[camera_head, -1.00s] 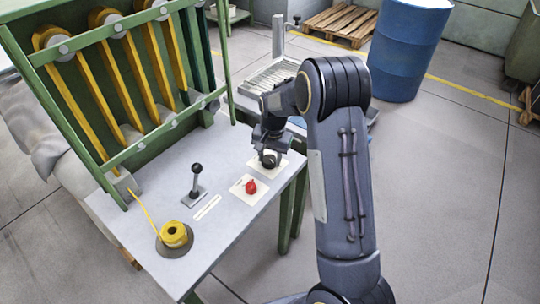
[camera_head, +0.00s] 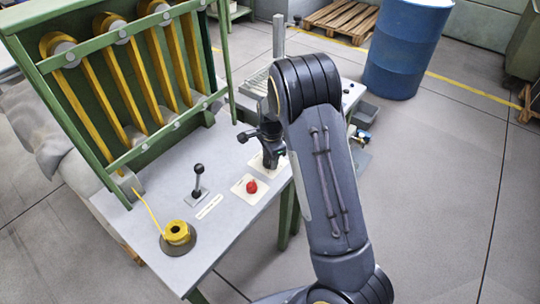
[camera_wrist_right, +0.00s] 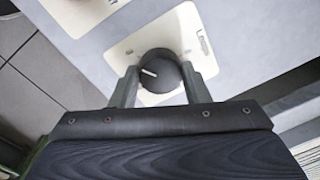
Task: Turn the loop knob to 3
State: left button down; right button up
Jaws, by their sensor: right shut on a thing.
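The loop knob (camera_wrist_right: 158,72) is round and black with a white pointer line. It sits on a pale square plate (camera_wrist_right: 178,30) with partly legible lettering, on the grey table. In the wrist view, its pointer is directed left and slightly up. My right gripper (camera_wrist_right: 161,80) is shut on the knob, one finger on each side. In the head view, my right gripper (camera_head: 271,156) is over the plate at the table's right edge and hides the knob. My left gripper is not in view.
A red knob (camera_head: 251,187) on its own plate is close to my right gripper. A black-handled lever (camera_head: 198,182) and a yellow spool (camera_head: 177,233) stand farther left on the table. A green frame with yellow strips (camera_head: 120,80) rises behind. A blue barrel (camera_head: 404,50) stands at the back.

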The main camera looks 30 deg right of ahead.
jog(key=shift+m, duration=0.3)
jog(key=o, duration=1)
jog(key=shift+r, duration=0.1)
jog(key=r, duration=0.6)
jog(key=shift+s+r, duration=0.1)
jog(key=shift+s, duration=0.1)
jog(key=shift+r, duration=0.75)
